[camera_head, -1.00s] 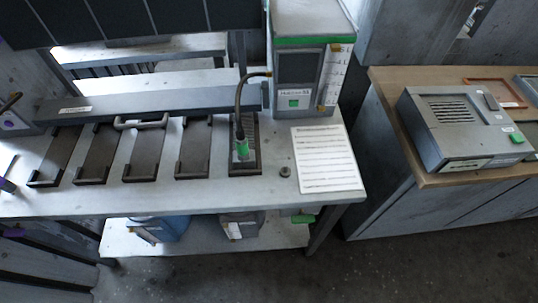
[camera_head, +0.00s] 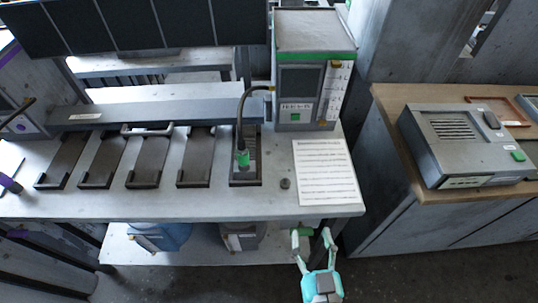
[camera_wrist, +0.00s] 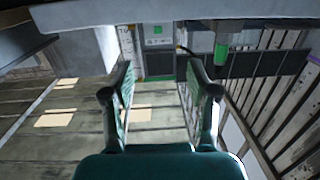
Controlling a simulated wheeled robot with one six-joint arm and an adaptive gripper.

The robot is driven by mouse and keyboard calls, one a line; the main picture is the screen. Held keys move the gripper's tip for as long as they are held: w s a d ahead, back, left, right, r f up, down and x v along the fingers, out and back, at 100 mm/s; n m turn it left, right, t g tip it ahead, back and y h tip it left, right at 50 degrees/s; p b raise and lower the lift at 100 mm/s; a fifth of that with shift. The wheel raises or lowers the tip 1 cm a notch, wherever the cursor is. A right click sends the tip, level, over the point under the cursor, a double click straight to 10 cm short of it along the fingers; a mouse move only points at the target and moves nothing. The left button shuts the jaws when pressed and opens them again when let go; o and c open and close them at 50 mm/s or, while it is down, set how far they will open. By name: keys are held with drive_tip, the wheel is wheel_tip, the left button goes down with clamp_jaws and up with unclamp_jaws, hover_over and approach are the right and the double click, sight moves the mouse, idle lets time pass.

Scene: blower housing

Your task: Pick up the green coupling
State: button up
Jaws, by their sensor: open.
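A green coupling (camera_head: 242,158) sits at the lower end of a dark hose, over the rightmost dark slot of the bench. My gripper (camera_head: 311,236) is in front of the bench, below its front edge, with fingers apart and nothing visibly held. It is to the right of the coupling, apart from it. In the wrist view my gripper (camera_wrist: 158,78) has both fingers spread with empty space between them. A green cylindrical part (camera_wrist: 222,46) shows beyond the right finger there; I cannot tell whether it is the coupling.
The grey bench (camera_head: 230,205) carries a row of dark slots, a grey unit (camera_head: 300,60) with a green stripe, and a white sheet (camera_head: 325,172). Its front edge lies between my gripper and the coupling. A wooden-topped cabinet (camera_head: 405,130) stands right; floor between is clear.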

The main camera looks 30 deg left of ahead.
sight(244, 157)
drive_tip(key=w+a+r+n+g+y, duration=0.1)
drive_tip(key=a+r, duration=0.1)
drive_tip(key=a, duration=0.4)
drive_tip(key=w+a+r+n+y, duration=0.1)
drive_tip(key=w+a+r, duration=0.1)
drive_tip(key=a, duration=0.4)
drive_tip(key=w+a+r+n+g+y, duration=0.1)
drive_tip(key=w+a+r+y, duration=0.1)
drive_tip(key=a, duration=0.5)
drive_tip(key=shift+r+g, duration=0.3)
drive_tip(key=shift+r, duration=0.6)
drive_tip(key=shift+f+x, duration=0.2)
drive_tip(key=shift+x, duration=2.35)
drive_tip(key=shift+d, duration=0.1)
clamp_jaws()
